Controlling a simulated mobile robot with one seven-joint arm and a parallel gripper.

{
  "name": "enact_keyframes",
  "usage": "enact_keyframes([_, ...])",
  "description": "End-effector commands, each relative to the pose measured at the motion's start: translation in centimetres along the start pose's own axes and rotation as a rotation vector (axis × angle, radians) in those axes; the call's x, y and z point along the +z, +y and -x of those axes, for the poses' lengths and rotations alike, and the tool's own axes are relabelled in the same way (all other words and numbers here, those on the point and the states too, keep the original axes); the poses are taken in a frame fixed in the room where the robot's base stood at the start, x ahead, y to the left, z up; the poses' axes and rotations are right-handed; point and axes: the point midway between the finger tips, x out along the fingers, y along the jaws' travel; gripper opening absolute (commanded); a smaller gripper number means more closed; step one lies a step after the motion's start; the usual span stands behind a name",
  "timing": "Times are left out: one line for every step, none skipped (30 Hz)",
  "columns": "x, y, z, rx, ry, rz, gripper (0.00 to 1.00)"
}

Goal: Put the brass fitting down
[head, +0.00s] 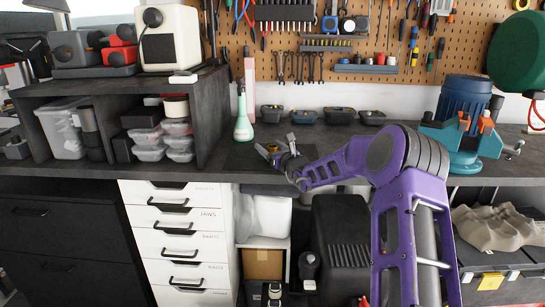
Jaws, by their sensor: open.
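My gripper (275,147) is at the end of my purple arm, low over the back part of the bench. It is open. A small brass-coloured piece, which looks like the brass fitting (273,148), shows at the fingertips. The fitting is very small in this view, so I cannot tell whether it touches a finger or rests on the surface. A dark mat (240,158) lies on the bench under and left of my gripper.
A green-and-white bottle (243,120) stands left of my gripper. Several small dark bins (340,115) line the back of the bench. A teal vise (462,135) stands at the right. A dark shelf unit (212,115) bounds the left side.

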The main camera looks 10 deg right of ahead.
Motion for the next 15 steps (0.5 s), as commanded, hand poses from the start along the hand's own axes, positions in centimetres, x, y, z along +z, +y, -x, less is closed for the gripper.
enact_keyframes([-0.03,-0.05,-0.54,0.0,0.0,0.0,0.76])
enact_keyframes([0.0,-0.04,-0.79,0.0,-0.001,0.0,0.76])
enact_keyframes([-0.01,-0.02,-1.04,0.0,0.0,0.0,0.76])
enact_keyframes([0.0,-0.04,-1.19,0.0,0.0,0.0,0.76])
enact_keyframes([-0.01,-0.05,-1.28,0.0,0.0,0.0,0.76])
enact_keyframes([-0.03,-0.06,-1.35,-0.001,0.001,0.0,0.76])
enact_keyframes([-0.02,-0.06,-1.37,-0.001,0.001,0.0,0.76])
enact_keyframes([-0.02,-0.07,-1.37,-0.001,0.002,0.0,0.76])
enact_keyframes([-0.01,-0.07,-1.36,-0.001,0.002,0.0,0.76])
enact_keyframes([-0.01,-0.07,-1.36,-0.001,0.002,0.0,0.76])
enact_keyframes([0.0,-0.07,-1.35,-0.001,0.001,0.0,0.76])
enact_keyframes([0.0,-0.07,-1.35,-0.001,0.001,0.0,0.76])
enact_keyframes([0.0,-0.07,-1.35,-0.001,0.001,0.0,0.71])
enact_keyframes([0.0,-0.07,-1.34,-0.001,0.001,0.0,0.65])
enact_keyframes([0.01,-0.07,-1.34,-0.001,0.001,0.0,0.58])
